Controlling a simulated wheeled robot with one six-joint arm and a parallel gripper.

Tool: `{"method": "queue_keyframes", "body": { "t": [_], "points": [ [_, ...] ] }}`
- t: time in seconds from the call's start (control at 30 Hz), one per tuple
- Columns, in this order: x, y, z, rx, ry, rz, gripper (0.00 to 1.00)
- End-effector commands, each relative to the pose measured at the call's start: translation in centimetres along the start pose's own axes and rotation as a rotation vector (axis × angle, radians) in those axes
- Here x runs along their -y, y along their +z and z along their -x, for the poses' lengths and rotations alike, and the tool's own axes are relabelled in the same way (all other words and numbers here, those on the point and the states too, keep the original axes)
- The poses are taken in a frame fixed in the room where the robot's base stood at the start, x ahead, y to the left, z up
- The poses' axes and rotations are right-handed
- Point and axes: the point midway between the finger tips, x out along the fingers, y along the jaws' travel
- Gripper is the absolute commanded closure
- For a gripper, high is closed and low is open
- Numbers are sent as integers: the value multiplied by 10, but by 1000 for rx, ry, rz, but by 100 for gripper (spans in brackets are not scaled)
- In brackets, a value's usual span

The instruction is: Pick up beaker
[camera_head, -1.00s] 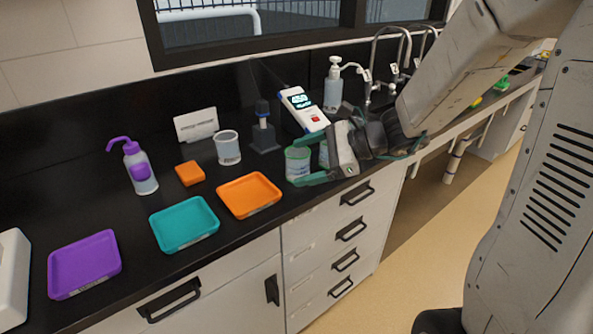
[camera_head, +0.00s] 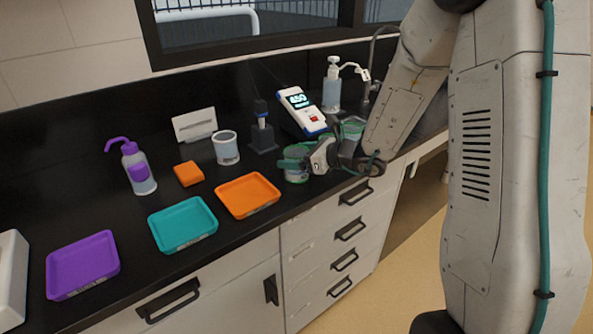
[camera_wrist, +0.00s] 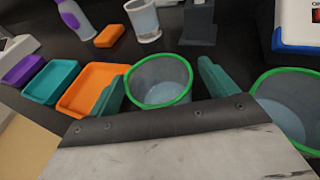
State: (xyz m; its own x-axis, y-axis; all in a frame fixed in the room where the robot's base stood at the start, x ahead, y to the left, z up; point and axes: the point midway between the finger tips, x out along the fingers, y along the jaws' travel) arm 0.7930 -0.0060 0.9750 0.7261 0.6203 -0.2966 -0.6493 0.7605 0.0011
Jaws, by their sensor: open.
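A clear beaker with a green rim (camera_wrist: 160,82) stands upright between the two green fingers of my open gripper (camera_wrist: 160,74) in the wrist view. The fingers flank it, and a gap shows on each side near the rim. In the head view, this beaker (camera_head: 297,179) is partly hidden by my gripper (camera_head: 294,160), which reaches in from the right. A second green-rimmed beaker (camera_wrist: 288,110) stands close to the right of the right finger; it also shows behind my gripper in the head view (camera_head: 352,127). Another clear beaker (camera_head: 226,150) stands farther left on the black counter.
An orange tray (camera_head: 248,211), a teal tray (camera_head: 183,240) and a purple tray (camera_head: 83,265) lie to the left. A meter (camera_head: 302,112) and a dark stand (camera_head: 262,136) are behind. A purple-capped wash bottle (camera_head: 137,172) stands left.

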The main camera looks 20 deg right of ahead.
Motion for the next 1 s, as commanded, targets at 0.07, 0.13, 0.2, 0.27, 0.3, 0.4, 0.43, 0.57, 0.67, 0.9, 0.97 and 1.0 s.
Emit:
{"method": "queue_keyframes", "body": {
  "t": [0.07, 0.13, 0.2, 0.27, 0.3, 0.4, 0.43, 0.57, 0.67, 0.9, 0.97, 1.0],
  "points": [
    [0, 0, -3, 0, 0, 0, 15],
    [0, 0, -3, 0, 0, 0, 15],
    [0, 0, -2, 0, 0, 1, 15],
    [0, 0, -2, 1, 0, 1, 21],
    [0, 0, -2, 1, 0, 1, 32],
    [0, 0, -2, 1, 0, 1, 60],
    [0, 0, -2, 1, 0, 1, 68],
    [0, 1, -2, 1, 0, 1, 80],
    [0, 1, -2, 1, 0, 1, 80],
    [0, 4, -1, 1, 0, 2, 80],
    [0, 6, 0, 2, -1, 2, 80],
    [1, 8, 0, 2, -1, 2, 80]
  ]
}}
